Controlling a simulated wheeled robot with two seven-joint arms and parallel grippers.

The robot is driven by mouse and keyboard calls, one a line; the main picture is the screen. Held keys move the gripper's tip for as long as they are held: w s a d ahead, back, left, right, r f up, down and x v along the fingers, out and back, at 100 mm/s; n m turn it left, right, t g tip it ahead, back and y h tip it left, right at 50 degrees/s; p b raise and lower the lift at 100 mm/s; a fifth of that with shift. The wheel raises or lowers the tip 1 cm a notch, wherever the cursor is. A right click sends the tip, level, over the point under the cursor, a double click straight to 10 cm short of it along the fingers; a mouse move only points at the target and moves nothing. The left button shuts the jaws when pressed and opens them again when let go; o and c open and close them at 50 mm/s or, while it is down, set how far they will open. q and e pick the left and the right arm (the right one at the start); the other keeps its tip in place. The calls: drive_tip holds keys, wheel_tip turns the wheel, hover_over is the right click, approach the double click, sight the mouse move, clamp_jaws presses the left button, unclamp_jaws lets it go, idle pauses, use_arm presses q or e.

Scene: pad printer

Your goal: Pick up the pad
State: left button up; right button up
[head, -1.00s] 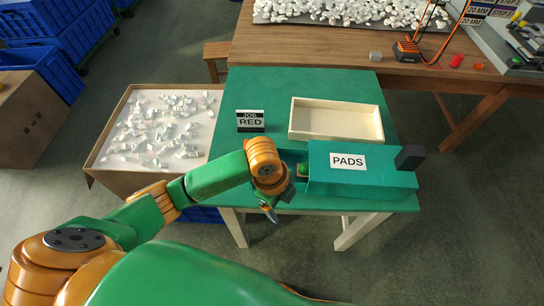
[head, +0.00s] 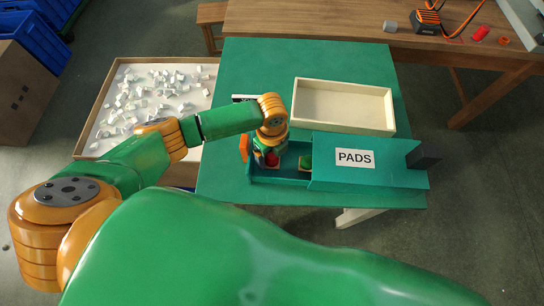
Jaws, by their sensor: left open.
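The teal box labelled PADS (head: 385,180) lies on the green table, with its left part open. In that open part I see a red pad (head: 271,158) at the left and a green pad (head: 305,162) to its right. My left gripper (head: 263,158) is open, pointing down over the left end of the box at the red pad. The wrist and jaws hide part of the red pad, and I cannot tell whether the jaws touch it. My right gripper is out of view.
An empty wooden tray (head: 343,125) stands just behind the box. The job sign (head: 243,98) is mostly hidden behind my arm. A shallow carton of white pieces (head: 155,103) is at the left. A wooden bench (head: 340,22) runs along the back. The table's back left is clear.

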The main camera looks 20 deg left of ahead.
use_arm(q)
drive_tip(key=shift+s+r, duration=0.1)
drive_tip(key=shift+s, duration=0.05)
drive_tip(key=c, duration=0.6)
clamp_jaws()
